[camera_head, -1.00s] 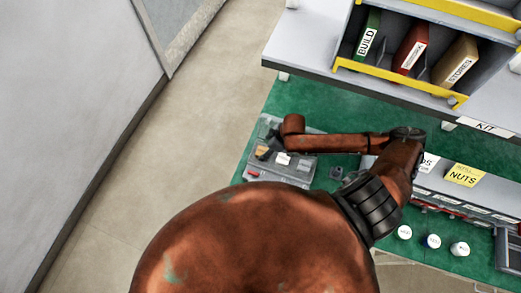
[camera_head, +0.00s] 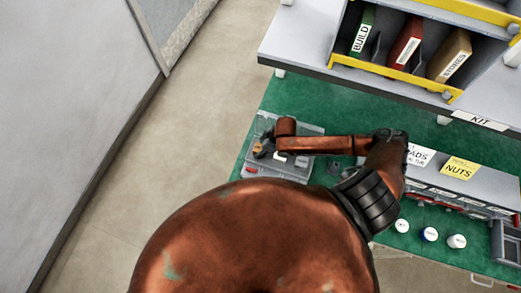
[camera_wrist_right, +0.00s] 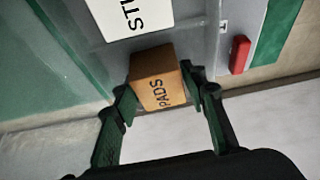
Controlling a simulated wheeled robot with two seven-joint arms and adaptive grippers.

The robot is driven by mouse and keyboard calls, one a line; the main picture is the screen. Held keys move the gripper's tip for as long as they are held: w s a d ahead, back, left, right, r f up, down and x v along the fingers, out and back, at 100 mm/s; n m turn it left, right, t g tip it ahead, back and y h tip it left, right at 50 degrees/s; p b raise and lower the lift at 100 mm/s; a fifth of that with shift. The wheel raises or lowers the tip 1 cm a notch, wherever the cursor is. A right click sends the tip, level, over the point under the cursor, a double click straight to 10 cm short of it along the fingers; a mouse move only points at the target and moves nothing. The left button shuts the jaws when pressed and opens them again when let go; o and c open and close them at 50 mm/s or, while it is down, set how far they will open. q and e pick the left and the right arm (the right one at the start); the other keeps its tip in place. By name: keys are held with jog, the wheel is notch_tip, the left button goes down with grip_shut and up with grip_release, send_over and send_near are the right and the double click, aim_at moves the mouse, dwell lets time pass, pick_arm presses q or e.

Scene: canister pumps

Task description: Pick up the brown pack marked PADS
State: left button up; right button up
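The brown pack marked PADS (camera_wrist_right: 158,82) is between the two green fingers of my right gripper (camera_wrist_right: 160,98) in the right wrist view. A fingertip lies against each side of it, and the gripper looks shut on it. The lettering faces the camera. In the head view my right gripper (camera_head: 266,142) is over the grey tray (camera_head: 300,166) at the bench's left end, with the small brown pack (camera_head: 258,151) partly hidden by the fingers. Whether the pack touches the tray is unclear. My left gripper is not in view.
A white card (camera_wrist_right: 130,14) and a red piece (camera_wrist_right: 240,54) are close to the pack. A rack with a yellow NUTS label (camera_head: 459,168) and a partly hidden "ADS" label stands right. Several white-topped containers (camera_head: 429,235) stand in front. A shelf (camera_head: 330,60) overhangs behind.

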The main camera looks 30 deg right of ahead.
jog(key=c, duration=0.7)
jog(key=shift+r, duration=0.1)
jog(key=shift+c, duration=0.2)
